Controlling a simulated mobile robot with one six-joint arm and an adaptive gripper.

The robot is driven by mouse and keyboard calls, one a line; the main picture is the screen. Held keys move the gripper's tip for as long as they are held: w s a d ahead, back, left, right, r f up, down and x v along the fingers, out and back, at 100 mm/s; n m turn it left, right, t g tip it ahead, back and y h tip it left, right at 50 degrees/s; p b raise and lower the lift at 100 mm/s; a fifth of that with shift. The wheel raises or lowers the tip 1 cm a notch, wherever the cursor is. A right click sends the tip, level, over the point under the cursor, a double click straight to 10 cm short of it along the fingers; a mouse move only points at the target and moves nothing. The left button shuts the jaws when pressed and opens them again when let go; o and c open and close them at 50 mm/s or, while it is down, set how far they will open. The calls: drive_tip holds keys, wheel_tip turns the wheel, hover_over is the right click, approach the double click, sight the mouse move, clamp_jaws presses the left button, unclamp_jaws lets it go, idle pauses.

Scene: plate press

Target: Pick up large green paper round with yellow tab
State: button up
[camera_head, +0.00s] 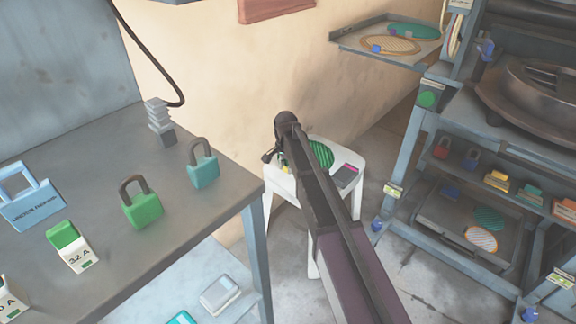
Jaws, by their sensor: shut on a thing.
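A green striped round (322,155) lies on a small white stool (316,232) in the middle of the view. My arm crosses in front of it and hides part of it. A small yellow piece (284,168), which looks like its tab, shows at the round's left side. My gripper (274,158) is at this yellow piece, low over the stool top, and is shut on the round's tab. The fingertips are small and partly hidden, so the exact contact is hard to see.
A grey bench (100,190) with several padlocks and boxes stands at left. A dark and pink object (346,174) lies on the stool's right side. A wall shelf (345,41) holds other rounds. A rack (408,165) stands at right, with floor between.

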drive_tip(key=shift+r+p, duration=1.35)
drive_tip(key=shift+r, duration=0.1)
drive_tip(key=s+d+r+p, duration=0.1)
drive_tip(key=s+d, duration=0.1)
drive_tip(key=s, duration=0.5)
drive_tip(key=s+d+r+p, duration=0.1)
drive_tip(key=s+d, duration=0.2)
drive_tip(key=s, duration=0.5)
